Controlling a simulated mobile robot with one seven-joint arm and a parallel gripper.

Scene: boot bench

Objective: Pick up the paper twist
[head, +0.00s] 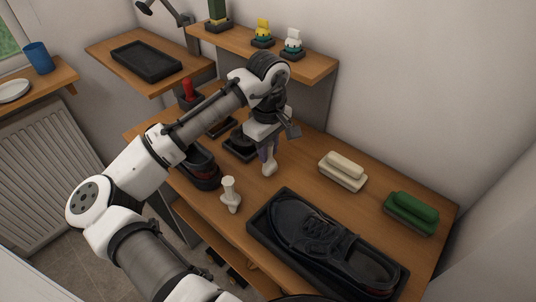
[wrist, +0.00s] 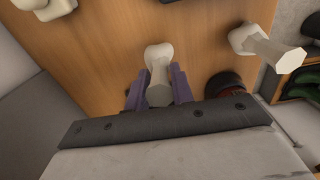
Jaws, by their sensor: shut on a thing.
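A pale paper twist (head: 269,166), with a wide rounded end and a narrower body, is held by my gripper (head: 267,150) over the middle of the bench. In the wrist view the paper twist (wrist: 159,62) sits between the two purple fingers of my gripper (wrist: 159,91), which are shut on it. Its lower end is at or close to the bench top; I cannot tell if it touches. A second, similar pale piece (head: 230,195) stands on the bench to the left and nearer; it also shows at the upper right in the wrist view (wrist: 268,46).
A black tray (head: 254,222) with a dark shoe (head: 315,232) lies in front. A cream brush (head: 342,171) and a green brush (head: 411,213) lie to the right. Another dark shoe (head: 201,166) is at the left. A shelf (head: 310,68) with small figures is behind.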

